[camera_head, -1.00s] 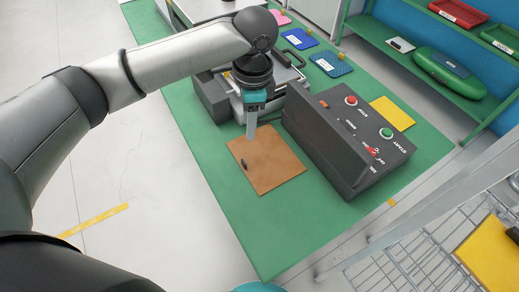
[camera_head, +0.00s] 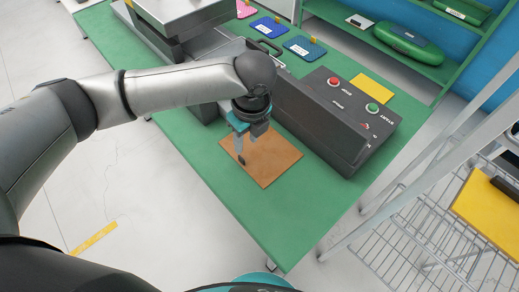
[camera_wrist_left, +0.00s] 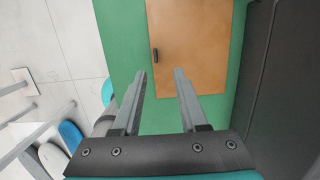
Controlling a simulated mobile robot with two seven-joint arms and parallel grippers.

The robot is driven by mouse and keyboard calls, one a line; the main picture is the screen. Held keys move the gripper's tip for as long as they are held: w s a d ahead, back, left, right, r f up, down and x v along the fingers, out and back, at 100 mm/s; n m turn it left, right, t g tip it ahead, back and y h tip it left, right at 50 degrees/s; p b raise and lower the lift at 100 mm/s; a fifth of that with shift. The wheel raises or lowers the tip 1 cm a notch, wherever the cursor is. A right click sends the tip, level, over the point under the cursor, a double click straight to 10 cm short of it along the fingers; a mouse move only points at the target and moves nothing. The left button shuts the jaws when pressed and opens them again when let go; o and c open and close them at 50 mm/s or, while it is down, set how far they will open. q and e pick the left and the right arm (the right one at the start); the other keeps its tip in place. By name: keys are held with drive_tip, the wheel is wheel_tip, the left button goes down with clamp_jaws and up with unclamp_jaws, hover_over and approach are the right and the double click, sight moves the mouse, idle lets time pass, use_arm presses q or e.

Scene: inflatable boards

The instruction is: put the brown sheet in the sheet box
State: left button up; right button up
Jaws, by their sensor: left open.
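The brown sheet (camera_head: 275,160) lies flat on the green table, with a small dark handle (camera_head: 241,160) near its left edge. My left gripper (camera_head: 246,149) is open and empty, pointing down over the sheet's left part, close to the handle. In the left wrist view, the sheet (camera_wrist_left: 200,45) lies beyond my open left fingers (camera_wrist_left: 162,75), and its dark handle (camera_wrist_left: 155,55) shows beyond the gap between them. I cannot tell which object is the sheet box. My right gripper is not in view.
A dark control box (camera_head: 335,120) with red and green buttons stands right behind the sheet. A grey machine (camera_head: 190,25) is at the table's back left. A wire rack (camera_head: 440,240) with a yellow board stands at right. The front green tabletop (camera_head: 260,215) is clear.

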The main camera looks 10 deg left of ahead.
sight(242, 158)
use_arm(q)
drive_tip(key=f, duration=0.3)
drive_tip(key=shift+w+a+f, duration=0.1)
drive_tip(key=shift+a, duration=0.1)
drive_tip(key=f+b, duration=0.1)
drive_tip(key=f, duration=0.1)
drive_tip(key=a+f, duration=0.1)
drive_tip(key=f, duration=0.2)
drive_tip(key=shift+a+f+b, duration=0.1)
drive_tip(key=shift+b, duration=0.3)
drive_tip(key=shift+c, duration=0.4)
clamp_jaws()
